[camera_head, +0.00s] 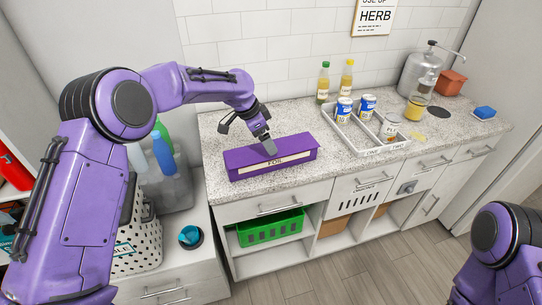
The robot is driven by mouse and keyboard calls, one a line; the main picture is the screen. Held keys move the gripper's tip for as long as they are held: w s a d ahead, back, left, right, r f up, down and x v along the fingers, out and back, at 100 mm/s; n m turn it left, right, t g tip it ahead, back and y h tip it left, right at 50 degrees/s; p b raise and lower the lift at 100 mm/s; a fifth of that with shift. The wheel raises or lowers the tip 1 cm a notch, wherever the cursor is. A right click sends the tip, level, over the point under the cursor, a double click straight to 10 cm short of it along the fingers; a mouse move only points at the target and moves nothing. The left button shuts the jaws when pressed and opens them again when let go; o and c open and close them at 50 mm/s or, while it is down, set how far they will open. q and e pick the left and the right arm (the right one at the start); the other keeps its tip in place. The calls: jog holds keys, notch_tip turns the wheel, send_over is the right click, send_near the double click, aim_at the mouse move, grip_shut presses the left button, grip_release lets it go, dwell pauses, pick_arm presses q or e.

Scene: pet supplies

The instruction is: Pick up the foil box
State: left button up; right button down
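The foil box (246,167) is a long purple box with a pale strip reading FOIL along its front. It lies on the left part of the speckled counter, near the front edge. My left gripper (270,147) comes down from above and its fingertips are at the middle of the box's top. The fingers overlap the box in the picture, so I cannot tell whether they touch it or whether they are apart or closed. My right arm shows at the lower right, but its gripper is out of view.
A grey divided tray (376,151) with several cans stands right of the box. Two bottles (323,84) stand behind it. A soap dispenser (418,103), a metal canister (412,72) and a blue sponge (484,113) are further right. A green basket (270,229) sits on the shelf below.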

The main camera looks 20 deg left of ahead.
pick_arm(q)
jog(key=x, duration=0.1)
jog(key=p+x, duration=0.1)
jog(key=x, duration=0.2)
jog(key=shift+w+f, duration=0.2)
jog(key=shift+w, duration=0.15)
jog(key=shift+f, duration=0.1)
jog(key=shift+s, duration=0.2)
jog(key=shift+c, duration=1.2)
jog(key=c, duration=1.1)
